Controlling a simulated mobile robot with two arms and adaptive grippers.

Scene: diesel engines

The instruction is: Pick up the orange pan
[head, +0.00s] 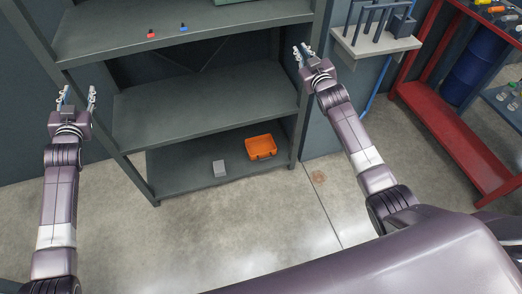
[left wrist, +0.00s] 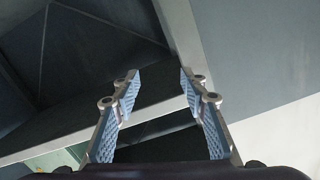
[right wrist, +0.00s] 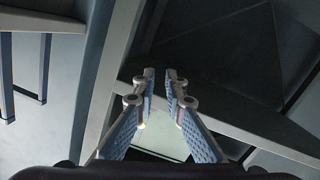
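The orange pan (head: 261,147), a shallow rectangular tray, sits on the lowest shelf of the grey shelving unit, toward its right end. My left gripper (head: 77,97) is open and empty in front of the unit's left side, far from the pan. It also shows open in the left wrist view (left wrist: 158,78). My right gripper (head: 303,54) is raised near the unit's right post, above and to the right of the pan. In the right wrist view (right wrist: 161,80) its fingers are apart with nothing between them. The pan is not visible in either wrist view.
The middle shelf (head: 205,105) is bare and hangs above the pan's shelf. The top shelf holds a red item (head: 151,33) and a blue item (head: 183,27). A red workbench (head: 455,135) stands at right. The floor in front is clear.

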